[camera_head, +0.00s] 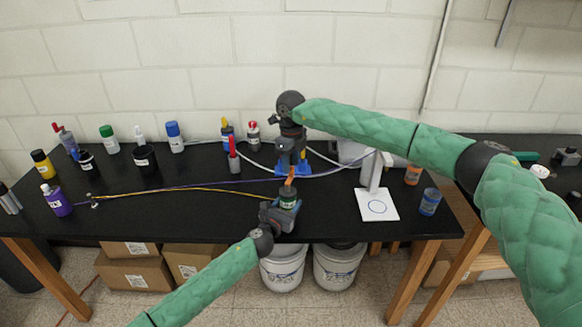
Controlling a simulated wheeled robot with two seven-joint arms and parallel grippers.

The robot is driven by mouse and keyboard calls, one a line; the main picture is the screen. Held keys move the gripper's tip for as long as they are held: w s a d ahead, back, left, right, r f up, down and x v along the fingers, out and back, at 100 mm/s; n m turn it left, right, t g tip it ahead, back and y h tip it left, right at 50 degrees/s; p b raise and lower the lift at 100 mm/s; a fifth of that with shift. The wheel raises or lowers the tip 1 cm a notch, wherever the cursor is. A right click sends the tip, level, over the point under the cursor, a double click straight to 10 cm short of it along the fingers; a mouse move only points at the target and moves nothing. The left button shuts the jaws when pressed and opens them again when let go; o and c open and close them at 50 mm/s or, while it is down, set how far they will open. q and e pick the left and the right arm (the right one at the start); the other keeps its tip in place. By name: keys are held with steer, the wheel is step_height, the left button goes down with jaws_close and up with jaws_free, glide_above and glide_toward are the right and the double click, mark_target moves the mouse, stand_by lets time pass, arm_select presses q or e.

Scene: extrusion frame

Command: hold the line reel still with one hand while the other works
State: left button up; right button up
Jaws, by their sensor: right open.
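My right gripper (291,168) is open and points down over a blue-footed stand (312,160) at the middle back of the black table. The gripper hides much of the stand, and I cannot make out a line reel there. My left gripper (282,212) is at the table's front edge, beside a small dark jar (288,197) with a green band and an orange tip. I cannot tell whether its jaws touch the jar. A yellow line (190,190) and a purple line (210,184) run from the left of the table toward the middle.
Several bottles stand along the table's left and back, including a purple one (57,202) and a blue-capped one (174,138). A white stand (378,205) with a circle mark and a blue jar (430,202) are on the right.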

step_height(320, 180, up, 10)
stand_by(0.4)
steer(key=shift+f, duration=0.15)
steer(key=m, duration=0.6)
glide_toward(290, 179)
steer(key=f, duration=0.2)
steer(key=w+f, duration=0.1)
steer(key=f, duration=0.1)
steer(key=w+f, duration=0.1)
steer(key=f, duration=0.1)
steer(key=shift+d+f, duration=0.2)
steer(key=shift+f, duration=0.1)
stand_by(0.4)
steer(key=shift+c, duration=0.4)
jaws_close()
steer(key=shift+a, duration=0.1)
